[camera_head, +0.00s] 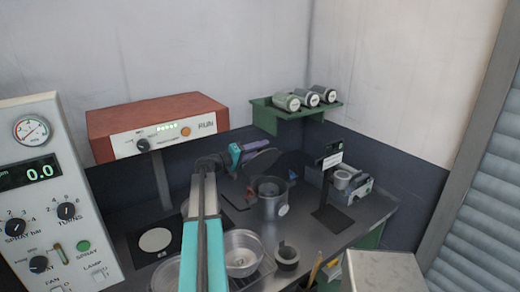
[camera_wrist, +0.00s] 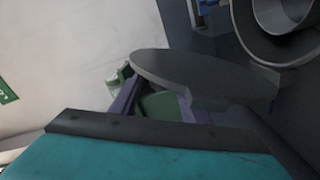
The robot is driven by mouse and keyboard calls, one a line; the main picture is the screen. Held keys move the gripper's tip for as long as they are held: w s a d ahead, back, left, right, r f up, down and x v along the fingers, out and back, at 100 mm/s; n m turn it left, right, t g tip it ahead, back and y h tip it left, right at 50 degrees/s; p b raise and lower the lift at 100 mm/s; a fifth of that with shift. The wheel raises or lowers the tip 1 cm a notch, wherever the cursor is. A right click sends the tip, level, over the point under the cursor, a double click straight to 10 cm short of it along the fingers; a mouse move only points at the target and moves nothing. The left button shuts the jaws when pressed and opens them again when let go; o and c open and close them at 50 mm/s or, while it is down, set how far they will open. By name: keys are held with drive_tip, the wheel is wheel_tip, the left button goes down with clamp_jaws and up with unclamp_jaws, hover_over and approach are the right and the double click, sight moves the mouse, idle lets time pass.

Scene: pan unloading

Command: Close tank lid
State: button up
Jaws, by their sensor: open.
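The grey tank (camera_head: 270,205) stands upright on the bench in the head view, with its round mouth open at the top. Its dark lid (camera_head: 292,163) is raised behind the mouth. In the wrist view the lid (camera_wrist: 205,72) is a flat dark disc, and part of the tank's rim (camera_wrist: 245,35) shows at upper right. My gripper (camera_head: 272,149), with purple fingers, is close to the raised lid at its left. In the wrist view the gripper (camera_wrist: 158,98) is open, its fingers partly hidden by the lid. I cannot tell whether they touch it.
A red-brown control box (camera_head: 155,122) stands at back left, with a dial panel (camera_head: 40,185) nearer. A green shelf (camera_head: 267,117) holds several canisters on the wall. A dark stand (camera_head: 330,212) is right of the tank.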

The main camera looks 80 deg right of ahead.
sight(267, 161)
clamp_jaws()
drive_tip(key=shift+s+a+f+b, duration=0.15)
drive_tip(key=shift+a+f+b, duration=0.05)
drive_tip(key=shift+b, duration=0.55)
drive_tip(key=s+a+m+b, duration=0.1)
drive_tip(key=b, duration=0.3)
drive_tip(key=s+a+f+m+b, duration=0.1)
drive_tip(key=m+b, duration=0.1)
drive_tip(key=b, duration=0.3)
drive_tip(key=s+a+f+m+b, duration=0.1)
drive_tip(key=b, duration=0.3)
drive_tip(key=shift+s+a+f+m+b, duration=0.2)
drive_tip(key=shift+a+m+b, duration=0.1)
drive_tip(key=shift+b, duration=0.1)
drive_tip(key=shift+s+a+f+m+b, duration=0.2)
drive_tip(key=shift+s+a+m+b, duration=0.15)
drive_tip(key=shift+b, duration=0.8)
drive_tip(key=shift+m+b, duration=0.25)
drive_tip(key=shift+b, duration=0.05)
